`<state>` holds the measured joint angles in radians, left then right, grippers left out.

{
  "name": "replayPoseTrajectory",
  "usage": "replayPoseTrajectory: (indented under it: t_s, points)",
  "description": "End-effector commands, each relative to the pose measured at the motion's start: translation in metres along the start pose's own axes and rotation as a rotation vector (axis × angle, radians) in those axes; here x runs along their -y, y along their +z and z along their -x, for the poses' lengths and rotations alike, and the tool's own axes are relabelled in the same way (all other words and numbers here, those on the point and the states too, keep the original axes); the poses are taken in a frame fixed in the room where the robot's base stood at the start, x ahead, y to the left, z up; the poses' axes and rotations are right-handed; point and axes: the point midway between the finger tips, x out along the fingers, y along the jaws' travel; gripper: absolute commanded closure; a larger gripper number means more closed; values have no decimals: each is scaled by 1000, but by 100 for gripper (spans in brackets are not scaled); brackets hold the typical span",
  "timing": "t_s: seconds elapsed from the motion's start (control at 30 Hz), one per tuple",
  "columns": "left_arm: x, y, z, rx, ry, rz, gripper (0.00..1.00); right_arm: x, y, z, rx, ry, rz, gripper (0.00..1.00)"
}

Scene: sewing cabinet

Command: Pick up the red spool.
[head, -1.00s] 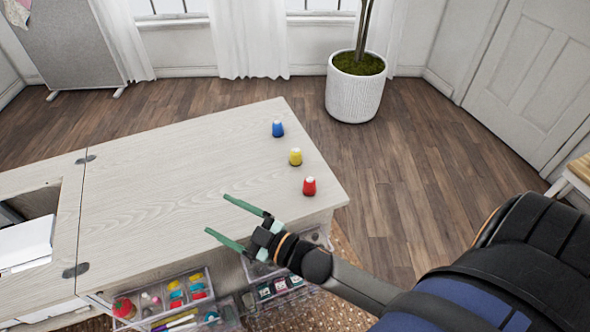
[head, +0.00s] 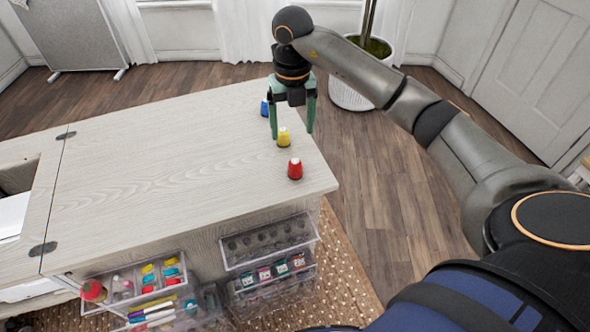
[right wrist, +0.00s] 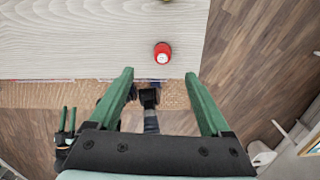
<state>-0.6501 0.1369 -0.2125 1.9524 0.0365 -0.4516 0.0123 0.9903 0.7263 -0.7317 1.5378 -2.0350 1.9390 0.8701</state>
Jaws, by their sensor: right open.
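The red spool (head: 295,169) stands upright on the wooden cabinet top (head: 170,165), near its right edge. In the right wrist view the red spool (right wrist: 162,53) shows from above, just beyond the fingertips and between their lines. My right gripper (head: 291,133) points down with its green fingers apart and nothing between them. In the head view its fingertips appear beside the yellow spool, above and behind the red one. A second pair of green fingers, my left gripper (right wrist: 67,119), shows small at the left of the right wrist view, with a gap between the fingers.
The yellow spool (head: 284,138) stands behind the red one. The blue spool (head: 265,108) is farther back, partly hidden by my right gripper. Clear drawers (head: 268,243) with sewing supplies stick out at the cabinet's front. The cabinet top left of the spools is clear.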

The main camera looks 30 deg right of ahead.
Motion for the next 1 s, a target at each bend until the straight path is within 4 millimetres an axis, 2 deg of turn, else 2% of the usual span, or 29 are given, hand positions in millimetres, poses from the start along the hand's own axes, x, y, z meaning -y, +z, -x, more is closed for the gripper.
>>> replayPoseTrajectory:
  t_s: [0.3,0.57,0.83,1.0]
  points:
    - [-1,1,-1,1,3,0,60,3,-1,-53,-2,-12,-5,18]
    - [-2,2,0,4,5,0,60,3,-2,-75,-1,-10,-3,18]
    - [-3,4,1,7,5,1,60,5,-7,-113,-2,-9,-4,18]
    - [-3,4,1,7,5,1,60,5,-6,-121,1,-8,-3,18]
